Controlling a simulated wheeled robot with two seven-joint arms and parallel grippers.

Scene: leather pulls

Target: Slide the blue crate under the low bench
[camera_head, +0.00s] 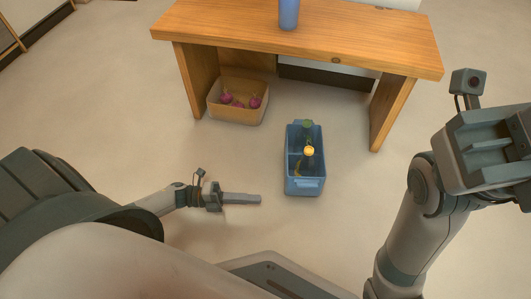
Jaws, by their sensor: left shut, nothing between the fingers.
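The blue crate (304,185) stands on the floor in front of the low bench (330,45), in front of the opening between its legs. It holds a green item and a yellow-topped item. My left gripper (258,199) is shut and empty, low near the floor to the left of the crate's near end, with a gap between them. My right gripper (525,135) is raised at the right edge of the view, partly cut off. Its fingers are not clear.
A tan bin (236,113) with several purple items stands under the bench's left part, beside the left leg (193,80). The right leg (392,112) bounds the opening. A blue cup (289,14) stands on the bench top. The floor around the crate is clear.

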